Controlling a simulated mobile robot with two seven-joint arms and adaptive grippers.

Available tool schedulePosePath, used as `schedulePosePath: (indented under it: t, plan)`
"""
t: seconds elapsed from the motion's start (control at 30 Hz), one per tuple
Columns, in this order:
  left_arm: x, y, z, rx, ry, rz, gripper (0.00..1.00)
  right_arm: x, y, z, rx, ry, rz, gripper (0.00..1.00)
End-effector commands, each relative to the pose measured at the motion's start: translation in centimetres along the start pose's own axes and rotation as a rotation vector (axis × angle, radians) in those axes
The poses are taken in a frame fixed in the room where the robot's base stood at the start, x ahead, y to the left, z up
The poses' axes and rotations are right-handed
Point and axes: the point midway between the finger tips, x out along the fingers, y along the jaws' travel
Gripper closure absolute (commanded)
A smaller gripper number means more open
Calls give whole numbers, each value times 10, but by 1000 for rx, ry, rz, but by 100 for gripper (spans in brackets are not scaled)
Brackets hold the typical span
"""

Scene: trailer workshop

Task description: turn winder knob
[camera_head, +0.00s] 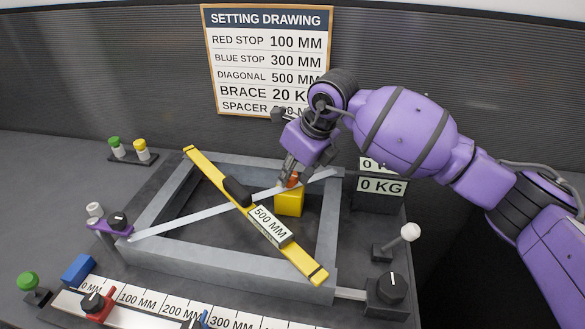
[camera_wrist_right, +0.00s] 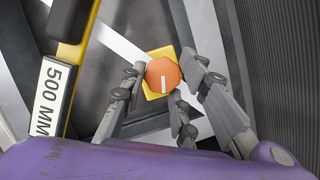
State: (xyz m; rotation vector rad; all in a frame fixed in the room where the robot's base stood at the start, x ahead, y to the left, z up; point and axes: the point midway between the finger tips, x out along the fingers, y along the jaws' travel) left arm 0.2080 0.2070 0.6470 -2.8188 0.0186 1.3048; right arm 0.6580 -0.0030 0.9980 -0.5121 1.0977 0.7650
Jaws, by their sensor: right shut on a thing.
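The winder knob, an orange knob with a white line (camera_wrist_right: 163,76), sits on top of a yellow block (camera_head: 289,204) inside the grey metal frame. In the wrist view the white line points down toward my palm. My right gripper (camera_head: 291,178) reaches down from above and is shut on the orange knob, with fingers around its sides. In the head view the fingers hide much of the knob. My left gripper does not show.
A yellow diagonal bar (camera_head: 212,174) marked 500 MM crosses the grey frame (camera_head: 170,254) beside the block. A display (camera_head: 381,187) reads 0 KG. A setting drawing (camera_head: 267,60) stands behind. Black knobs, levers and a millimetre scale (camera_head: 180,311) lie around the frame.

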Motion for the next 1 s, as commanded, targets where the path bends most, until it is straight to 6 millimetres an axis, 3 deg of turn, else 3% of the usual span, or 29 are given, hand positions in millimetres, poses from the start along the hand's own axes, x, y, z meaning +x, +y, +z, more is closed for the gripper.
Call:
schedulePosePath:
  t: [0.1,0.6,1.0]
  plan:
    - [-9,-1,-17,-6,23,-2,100,-5,8,4,90,-1,-33,98]
    - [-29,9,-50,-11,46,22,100,-3,11,9,508,-4,-204,98]
    - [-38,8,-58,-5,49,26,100,2,11,10,702,-4,-281,98]
